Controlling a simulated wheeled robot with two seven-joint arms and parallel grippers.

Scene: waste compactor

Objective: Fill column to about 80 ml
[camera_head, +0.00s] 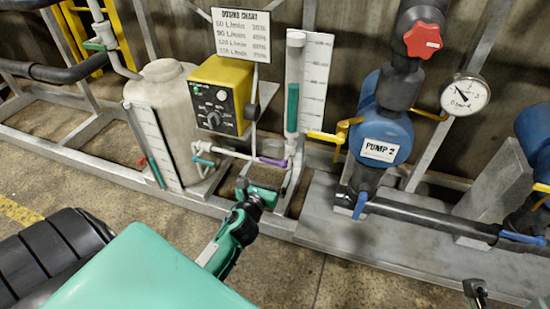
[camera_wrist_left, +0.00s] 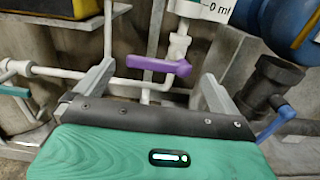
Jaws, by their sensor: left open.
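The clear column (camera_head: 293,75) stands upright beside a white scale board (camera_head: 315,80). A purple valve handle (camera_head: 272,162) lies roughly sideways on the white pipe below. My left gripper (camera_head: 263,184) is open and empty, just below the purple handle. In its wrist view, the handle (camera_wrist_left: 158,65) lies ahead between the fingers, apart from them. Part of my right gripper (camera_head: 475,291) shows at the bottom right; its fingers are unclear.
A yellow control box (camera_head: 222,95) and a pale tank (camera_head: 162,105) stand left of the column. A dosing chart (camera_head: 241,35) hangs above. A yellow handle (camera_head: 325,136), blue Pump 2 (camera_head: 382,135) and a round gauge (camera_head: 465,95) are right. Open floor lies in front.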

